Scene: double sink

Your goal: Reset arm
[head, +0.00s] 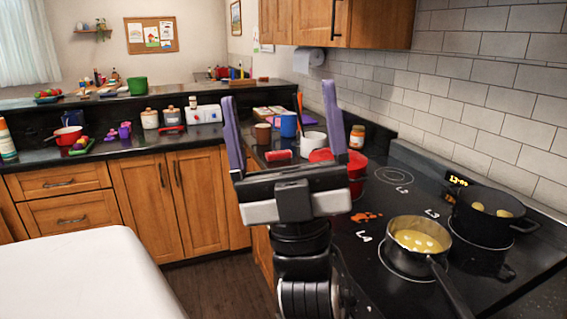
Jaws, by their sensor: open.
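My gripper (284,128) stands upright in the middle of the head view, in front of the counter corner. Its two purple fingers point up and are wide apart, with nothing held between them. My arm comes up from the bottom of the view below it. The gripper hides part of the counter and of the red pot (357,165) behind its right finger.
A black stove (367,262) on the right holds a saucepan (407,261) of yellow food and a black pot (485,234). Cluttered dark counters (98,149) run behind. A white surface (80,275) fills the lower left. Wooden cabinets (322,20) hang above.

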